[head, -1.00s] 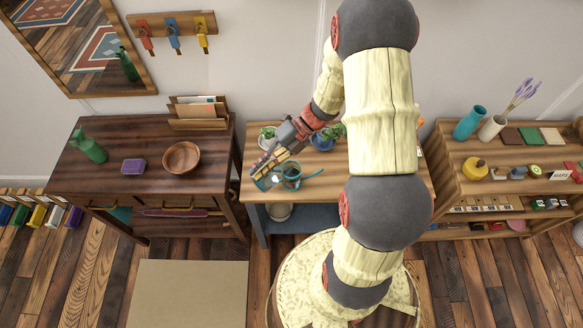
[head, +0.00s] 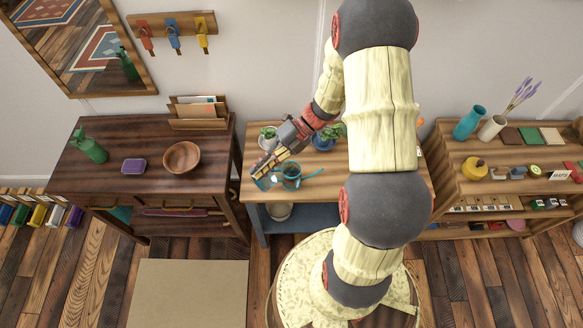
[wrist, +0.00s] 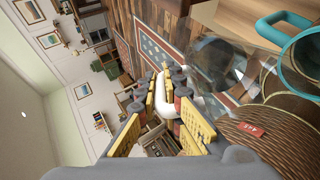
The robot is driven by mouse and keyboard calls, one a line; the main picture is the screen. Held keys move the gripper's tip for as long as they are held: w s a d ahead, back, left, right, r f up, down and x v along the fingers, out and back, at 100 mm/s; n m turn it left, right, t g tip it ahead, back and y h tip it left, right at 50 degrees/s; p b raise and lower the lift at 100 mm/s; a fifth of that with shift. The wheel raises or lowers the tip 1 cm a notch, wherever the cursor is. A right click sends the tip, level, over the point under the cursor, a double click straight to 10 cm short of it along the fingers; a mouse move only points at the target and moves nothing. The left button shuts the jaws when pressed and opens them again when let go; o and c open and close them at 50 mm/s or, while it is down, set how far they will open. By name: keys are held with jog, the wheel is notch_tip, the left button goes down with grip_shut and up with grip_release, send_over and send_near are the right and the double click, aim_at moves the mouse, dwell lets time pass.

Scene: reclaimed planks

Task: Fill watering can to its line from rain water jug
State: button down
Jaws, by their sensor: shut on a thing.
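The clear jug (wrist: 217,65) hangs from my gripper (wrist: 165,95), which is shut on its white handle (wrist: 168,108) in the wrist view. In the head view, my gripper (head: 268,167) holds the bluish jug (head: 264,182) above the left front of the wooden bench. The jug looks tilted; its water level cannot be made out. The teal watering can (head: 291,171) stands on the bench just right of the jug, with its thin teal spout or handle pointing right. Part of the teal can (wrist: 301,68) shows at the right in the wrist view. Its fill line is not discernible.
Potted plants (head: 268,133) stand at the bench's back. A brown ribbed surface with a red label (wrist: 251,129) is close in the wrist view. A dark desk (head: 120,185) with a wooden bowl (head: 182,157) is left; a shelf (head: 480,180) is right.

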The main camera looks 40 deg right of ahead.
jog(key=shift+a+f+h+b, duration=0.2)
jog(key=shift+f+h+b, duration=0.1)
jog(key=shift+f+b, duration=0.25)
jog(key=shift+a+h+b, duration=0.3)
jog(key=shift+h+b, duration=0.4)
jog(key=shift+h, duration=0.1)
jog(key=shift+a+r+h+p, duration=0.25)
jog(key=shift+r+p, duration=0.2)
jog(key=shift+p, duration=0.5)
jog(key=p, duration=0.2)
jog(key=r+h+p, duration=0.1)
jog(key=p, duration=0.1)
jog(key=shift+a+h, duration=0.25)
jog(key=shift+a+f, duration=0.1)
jog(key=shift+f, duration=0.35)
jog(key=a+f+h+p, duration=0.4)
jog(key=f+h+p, duration=0.3)
jog(key=f+p, duration=0.5)
jog(key=shift+w+a+g+p, duration=0.2)
jog(key=shift+g+p, duration=0.2)
jog(key=shift+p, duration=1.7)
